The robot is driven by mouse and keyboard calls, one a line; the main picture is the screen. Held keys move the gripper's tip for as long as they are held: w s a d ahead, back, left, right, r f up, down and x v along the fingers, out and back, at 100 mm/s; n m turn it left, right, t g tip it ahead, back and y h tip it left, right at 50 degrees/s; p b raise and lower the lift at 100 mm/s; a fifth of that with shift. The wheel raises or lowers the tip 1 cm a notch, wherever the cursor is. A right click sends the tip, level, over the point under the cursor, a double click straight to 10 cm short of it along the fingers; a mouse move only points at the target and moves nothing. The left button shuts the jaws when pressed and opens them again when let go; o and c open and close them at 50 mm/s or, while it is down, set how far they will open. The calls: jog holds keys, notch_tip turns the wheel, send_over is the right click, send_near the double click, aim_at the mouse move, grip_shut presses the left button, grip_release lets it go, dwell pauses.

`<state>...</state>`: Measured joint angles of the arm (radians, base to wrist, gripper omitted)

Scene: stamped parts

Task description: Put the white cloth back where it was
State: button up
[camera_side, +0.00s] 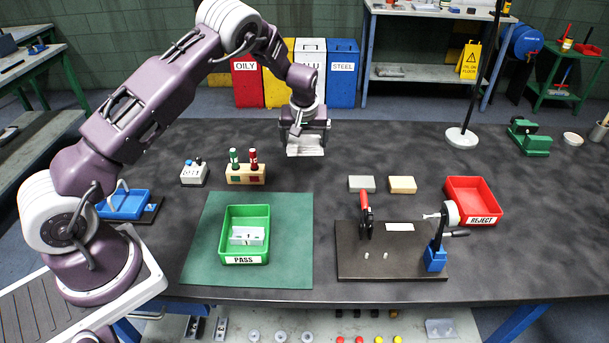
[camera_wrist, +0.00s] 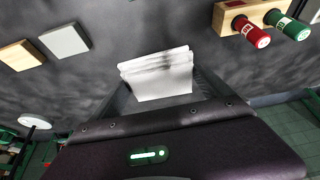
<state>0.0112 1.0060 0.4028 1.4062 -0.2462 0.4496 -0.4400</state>
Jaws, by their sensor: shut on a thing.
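The white cloth (camera_side: 305,145) is a folded, flat-looking piece at my gripper (camera_side: 304,140) in the side view. My gripper is shut on it, over the back part of the dark table. The cloth also shows in the wrist view (camera_wrist: 158,78) between the fingers, with its folded layers at the upper edge. I cannot tell whether the cloth touches the table or hangs just above it.
A wooden stand (camera_side: 246,175) with green and red markers is front left of the gripper. Grey (camera_side: 362,184) and tan (camera_side: 402,185) blocks lie front right. Further forward are the green PASS tray (camera_side: 231,217), red REJECT tray (camera_side: 474,190) and dark fixture board (camera_side: 400,265). Bare table surrounds the gripper.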

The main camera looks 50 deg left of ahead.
aim_at(305, 173)
notch_tip(305, 173, down, 10)
jog(key=shift+r, duration=0.15)
jog(key=o, duration=1.1)
jog(key=shift+c, duration=0.2)
